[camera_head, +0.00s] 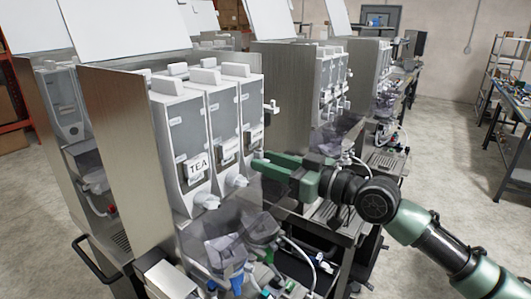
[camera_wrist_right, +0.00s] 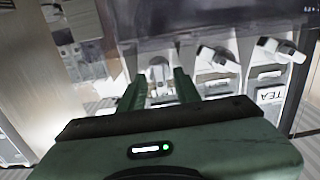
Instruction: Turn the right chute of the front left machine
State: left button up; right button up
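The front left machine (camera_head: 125,130) has three dispensers side by side, the leftmost with a TEA label (camera_head: 197,167). White chutes stick out below: the left chute (camera_head: 207,201) and the middle chute (camera_head: 236,181) show clearly in the head view. The right chute is hidden there behind my right gripper (camera_head: 262,165). In the wrist view, turned about, the right chute (camera_wrist_right: 159,70) shows between the two green fingers of my right gripper (camera_wrist_right: 158,85). The fingers are apart, with gaps on both sides of the chute; contact cannot be made out. My left gripper is not in view.
Clear plastic parts and colored fittings (camera_head: 237,280) crowd the space below the chutes. A second machine (camera_head: 285,95) stands behind to the right, with another beyond it. Open floor (camera_head: 445,170) lies to the right, before a shelf table (camera_head: 510,120).

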jog(key=shift+w+a, duration=0.2)
jog(key=shift+a, duration=0.2)
jog(key=shift+d, duration=0.1)
grip_shut()
jog(key=shift+f+b, duration=0.1)
jog(key=shift+b, duration=0.3)
jog(key=n+b, duration=0.2)
jog(key=b, duration=0.1)
jog(key=n+b, duration=0.2)
jog(key=b, duration=0.1)
jog(key=shift+s+a+f+n+b, duration=0.2)
jog(key=shift+n+b, duration=0.1)
pick_arm(q)
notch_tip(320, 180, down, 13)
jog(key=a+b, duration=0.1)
jog(key=b, duration=0.4)
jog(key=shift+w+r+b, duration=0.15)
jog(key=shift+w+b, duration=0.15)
jog(key=shift+b, duration=0.1)
pick_arm(e)
jog(key=shift+s+a+f+n, duration=0.1)
jog(key=shift+f+n, duration=0.1)
jog(key=shift+n, duration=3)
jog(key=shift+s+f+n, duration=0.1)
jog(key=shift+f+n, duration=0.1)
jog(key=shift+n, duration=3)
jog(key=shift+a+f+n, duration=0.1)
jog(key=shift+f+n, duration=0.1)
jog(key=shift+n, duration=3)
